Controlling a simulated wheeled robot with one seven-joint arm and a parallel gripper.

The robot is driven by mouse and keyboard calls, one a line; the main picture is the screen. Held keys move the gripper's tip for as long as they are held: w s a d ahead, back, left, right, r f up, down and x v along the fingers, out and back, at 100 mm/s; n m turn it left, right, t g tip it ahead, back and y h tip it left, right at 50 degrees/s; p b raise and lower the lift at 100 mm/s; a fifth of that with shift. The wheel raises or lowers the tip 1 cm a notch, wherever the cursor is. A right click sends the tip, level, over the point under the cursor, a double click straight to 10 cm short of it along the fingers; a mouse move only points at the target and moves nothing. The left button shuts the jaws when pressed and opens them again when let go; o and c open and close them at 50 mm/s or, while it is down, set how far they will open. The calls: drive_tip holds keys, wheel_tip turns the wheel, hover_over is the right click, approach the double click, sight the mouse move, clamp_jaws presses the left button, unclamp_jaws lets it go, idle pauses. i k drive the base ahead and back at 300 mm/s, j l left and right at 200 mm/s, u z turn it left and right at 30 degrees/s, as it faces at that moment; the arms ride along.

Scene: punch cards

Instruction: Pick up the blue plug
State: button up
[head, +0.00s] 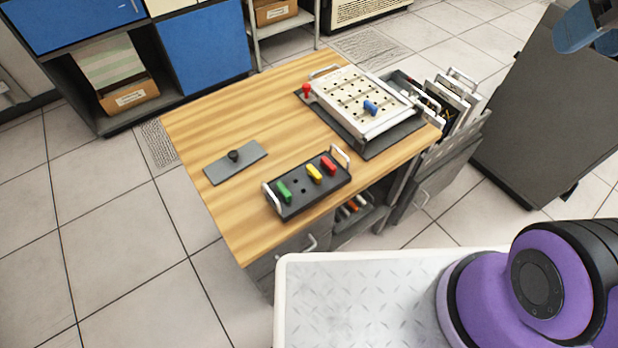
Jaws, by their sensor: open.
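The blue plug (370,107) stands in or on the white perforated board (349,84), right of its middle. The board lies on a dark base plate (378,143) at the far right part of the wooden table. From this view I cannot tell how deep the plug sits in a hole. A dark rack (300,201) nearer to me holds a green plug (285,191), a yellow plug (314,173) and a red plug (329,165).
The wooden table (215,110) has clear room at the left and back. A grey plate with a black knob (235,162) lies on it. A red knob (306,90) stands at the board's left corner. Card racks (452,100) adjoin the table's right side.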

sight(367, 104)
drive_tip(key=i+l+u, duration=0.1)
drive_tip(key=l, duration=0.25)
drive_tip(key=i+l+u, duration=0.25)
drive_tip(key=i+l, duration=0.15)
drive_tip(key=l, duration=0.35)
drive_tip(key=i+l+u, duration=0.15)
drive_tip(key=l, duration=0.2)
drive_tip(key=i+l+u, duration=0.1)
drive_tip(key=l, duration=0.3)
